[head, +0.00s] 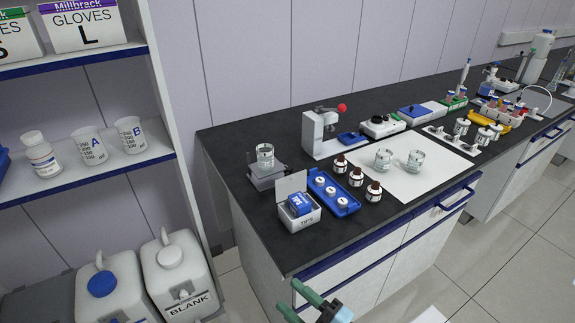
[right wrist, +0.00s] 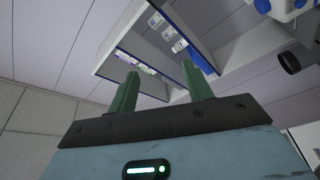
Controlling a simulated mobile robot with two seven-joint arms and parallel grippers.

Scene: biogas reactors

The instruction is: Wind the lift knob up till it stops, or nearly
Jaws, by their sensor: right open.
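A small grey lift stand (head: 268,181) sits at the left end of the dark bench with a glass beaker (head: 265,155) on top. I cannot make out its knob clearly at this size. My right gripper (head: 287,294) is at the bottom of the head view, in front of the bench and well away from the lift. Its green fingers are apart and empty, and they also show in the right wrist view (right wrist: 159,70). My left gripper is in neither view.
Close to the lift are a tips box (head: 299,217) with its lid up, a blue tray (head: 334,193) and a white press (head: 321,133) with a red ball handle. Several dark bottles and two beakers stand farther right. A shelf unit (head: 165,120) is at the left.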

